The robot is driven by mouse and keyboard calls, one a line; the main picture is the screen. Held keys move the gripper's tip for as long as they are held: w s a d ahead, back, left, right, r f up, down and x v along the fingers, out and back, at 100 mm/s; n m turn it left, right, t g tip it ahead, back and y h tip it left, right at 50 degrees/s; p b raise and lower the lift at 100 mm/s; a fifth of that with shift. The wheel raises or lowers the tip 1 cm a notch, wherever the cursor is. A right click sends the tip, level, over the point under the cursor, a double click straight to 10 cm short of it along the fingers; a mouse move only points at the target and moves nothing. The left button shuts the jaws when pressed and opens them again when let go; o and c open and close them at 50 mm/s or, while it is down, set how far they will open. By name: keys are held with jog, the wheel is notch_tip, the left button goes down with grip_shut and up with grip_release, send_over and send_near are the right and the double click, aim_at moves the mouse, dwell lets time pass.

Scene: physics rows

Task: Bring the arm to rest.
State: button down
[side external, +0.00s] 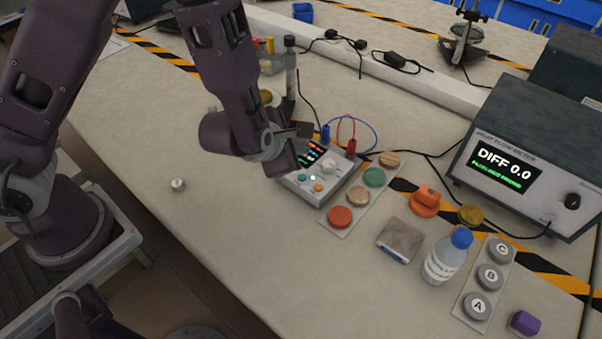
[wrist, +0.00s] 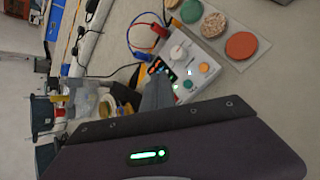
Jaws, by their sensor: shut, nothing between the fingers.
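My gripper (side external: 303,158) is at the end of my purple-grey arm, over the left side of a small control box (side external: 324,176) with a knob, coloured buttons and lit bars. In the wrist view the dark finger (wrist: 158,92) points toward the same box (wrist: 190,65). The gripper is shut and holds nothing. I cannot tell whether it touches the box, and my arm hides part of what lies behind it.
A strip of coloured discs (side external: 341,216) lies right of the box. Further right are a grey block (side external: 400,240), a blue-capped bottle (side external: 445,258), an A-B-C strip (side external: 468,306) and a meter reading DIFF 0.0 (side external: 535,150). A small metal piece (side external: 178,185) sits left; the front table is mostly clear.

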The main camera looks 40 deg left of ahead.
jog(key=s+a+r+n+g+y, duration=0.1)
jog(key=s+a+r+n+y, duration=0.25)
jog(key=a+r+n, duration=0.55)
jog(key=s+a+r+n+g+y, duration=0.1)
jog(key=s+a+r+n+y, duration=0.3)
jog(key=a+n, duration=0.5)
jog(key=s+d+r+n+g+h, duration=0.2)
jog(key=s+r+n+h, duration=0.1)
jog(key=s+n, duration=0.55)
jog(key=s+d+r+n+g+h, duration=0.15)
jog(key=s+n, duration=0.45)
jog(key=n, duration=0.6)
jog(key=s+d+r+n+t+h, duration=0.2)
jog(key=d+r+n+h, duration=0.1)
jog(key=d+n+h, duration=0.1)
jog(key=shift+s+d+r+n, duration=0.2)
jog(key=shift+d+n, duration=0.45)
jog(key=shift+d, duration=0.5)
